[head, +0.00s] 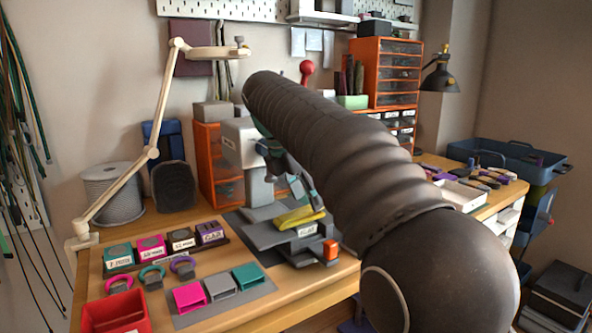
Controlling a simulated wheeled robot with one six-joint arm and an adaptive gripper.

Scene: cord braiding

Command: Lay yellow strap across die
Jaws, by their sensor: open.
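The yellow strap (300,217) lies over the grey die block (268,236) at the foot of the bench press (240,145), and I cannot tell how exactly it sits across the die. My gripper (298,186) shows only in part, above the strap and just past the edge of my arm. Its jaws are open and appear apart from the strap. My arm covers much of the middle and right of the view and hides part of the press.
Labelled blocks (150,247), coloured rings (152,273) and small open boxes (220,288) stand left of the press. A red tray (115,313) is at the front left. A jointed lamp arm (152,150) rises at the left edge. Orange drawers (386,75) stand behind.

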